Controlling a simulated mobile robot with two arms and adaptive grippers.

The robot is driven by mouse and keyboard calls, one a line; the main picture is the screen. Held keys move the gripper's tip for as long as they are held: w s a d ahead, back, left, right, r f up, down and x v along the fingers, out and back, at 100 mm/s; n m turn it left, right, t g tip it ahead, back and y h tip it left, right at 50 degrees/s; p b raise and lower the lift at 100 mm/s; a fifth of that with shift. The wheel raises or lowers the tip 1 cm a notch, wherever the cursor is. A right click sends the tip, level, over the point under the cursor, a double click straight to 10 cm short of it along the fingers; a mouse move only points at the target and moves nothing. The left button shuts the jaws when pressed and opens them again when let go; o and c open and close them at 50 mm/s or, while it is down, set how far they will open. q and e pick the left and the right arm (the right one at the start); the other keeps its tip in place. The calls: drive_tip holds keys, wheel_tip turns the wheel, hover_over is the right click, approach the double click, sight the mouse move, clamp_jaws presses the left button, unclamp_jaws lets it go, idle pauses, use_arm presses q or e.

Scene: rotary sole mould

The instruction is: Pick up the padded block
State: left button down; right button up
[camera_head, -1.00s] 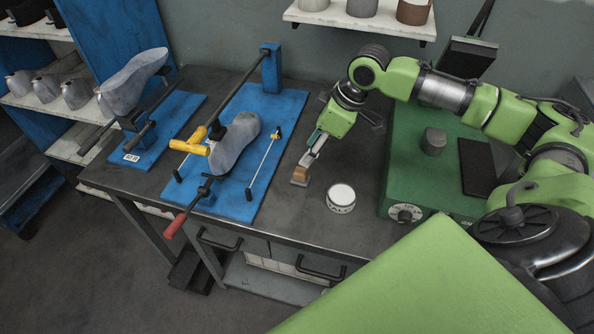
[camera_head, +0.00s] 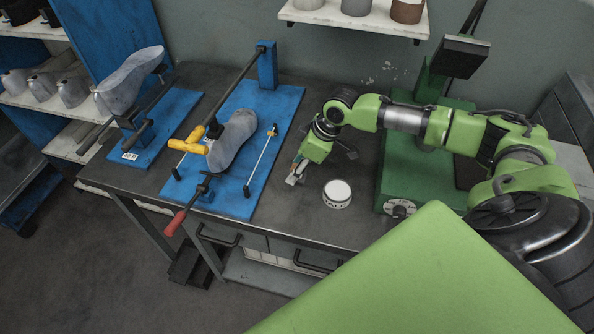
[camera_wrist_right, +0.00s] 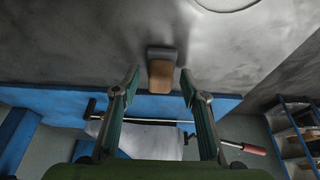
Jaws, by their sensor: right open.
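The padded block (camera_wrist_right: 161,76) shows in the right wrist view as a tan block with a grey pad on its far end, on the dark grey tabletop. My right gripper (camera_wrist_right: 160,82) is open, with one finger on each side of the block in that view and visible gaps on both sides. In the head view my right gripper (camera_head: 297,174) points down at the bench, just right of the blue base plate, and mostly hides the block. My left gripper is not in view.
A round white-topped tin (camera_head: 338,192) stands just right of the gripper. The blue plate (camera_head: 235,205) with a grey sole mould (camera_head: 232,140) and yellow handle (camera_head: 190,143) lies left. A green machine (camera_head: 405,185) stands right. Bare tabletop (camera_head: 330,225) lies in front.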

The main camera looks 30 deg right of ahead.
clamp_jaws()
idle(0.3)
drive_tip(key=shift+r, duration=0.1)
drive_tip(key=shift+r, duration=0.2)
wheel_tip(320, 180, up, 2)
drive_tip(key=shift+r+b, duration=0.1)
drive_tip(key=shift+b, duration=0.55)
drive_tip(key=s+a+r+b, duration=0.2)
drive_tip(key=s+a+r, duration=0.2)
drive_tip(key=s+r, duration=0.6)
drive_tip(key=s, duration=0.3)
drive_tip(key=shift+s+a+r+b, duration=0.15)
drive_tip(key=shift+s+b, duration=0.05)
drive_tip(key=shift+b, duration=0.1)
